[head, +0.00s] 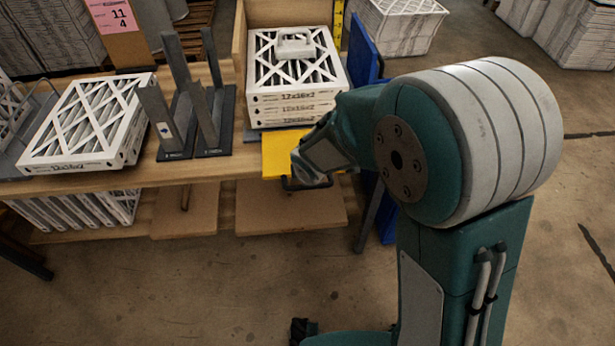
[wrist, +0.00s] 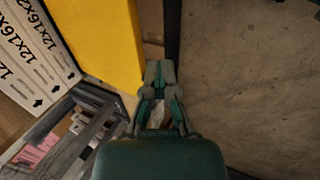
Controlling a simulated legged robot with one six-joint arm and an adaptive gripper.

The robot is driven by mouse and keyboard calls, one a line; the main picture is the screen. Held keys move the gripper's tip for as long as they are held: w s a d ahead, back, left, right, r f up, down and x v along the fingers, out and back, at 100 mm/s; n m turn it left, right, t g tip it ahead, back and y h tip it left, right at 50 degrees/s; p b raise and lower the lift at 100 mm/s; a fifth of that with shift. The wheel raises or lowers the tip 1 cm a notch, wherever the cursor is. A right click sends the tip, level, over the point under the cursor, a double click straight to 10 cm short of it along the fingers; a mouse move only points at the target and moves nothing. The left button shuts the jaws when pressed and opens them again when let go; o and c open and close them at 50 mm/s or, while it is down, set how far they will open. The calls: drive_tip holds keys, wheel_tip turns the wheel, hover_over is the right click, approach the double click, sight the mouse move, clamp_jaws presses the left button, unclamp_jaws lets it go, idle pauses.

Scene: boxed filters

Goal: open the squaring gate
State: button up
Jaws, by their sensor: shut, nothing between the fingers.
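The squaring gate appears to be the yellow panel (head: 277,154) at the front of the filter stack (head: 293,85), by the bench's front edge. My wrist and arm hide its right part. It also shows in the wrist view as a broad yellow face (wrist: 106,38), left of my fingers, with printed filter boxes (wrist: 32,58) beyond it. My gripper (wrist: 160,68) is shut and empty, its fingertips beside the panel's edge; I cannot tell if they touch it. In the head view my gripper is mostly hidden, with a dark bar (head: 305,184) just below it.
A white handled piece (head: 294,43) sits on the stack. Grey upright brackets (head: 190,110) stand left of it, then another white filter (head: 88,125). A blue panel (head: 362,48) stands right of the stack. Bare floor (head: 250,290) lies in front of the bench (head: 200,168).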

drive_tip(key=o, duration=0.5)
drive_tip(key=shift+r, duration=0.15)
drive_tip(key=shift+o, duration=0.7)
drive_tip(key=shift+w+a, duration=0.1)
drive_tip(key=shift+w, duration=0.15)
drive_tip(key=v, duration=1.1)
drive_tip(key=shift+r, duration=0.35)
drive_tip(key=shift+s, duration=0.15)
drive_tip(key=s+d+r+m, duration=0.5)
drive_tip(key=s+d+m, duration=0.3)
drive_tip(key=d+m, duration=0.1)
drive_tip(key=s+d+r+m+h, duration=0.1)
drive_tip(key=s+d+r+m, duration=0.4)
drive_tip(key=s+d+m, duration=0.3)
drive_tip(key=d+m, duration=0.1)
drive_tip(key=m, duration=0.2)
drive_tip(key=shift+d, duration=0.2)
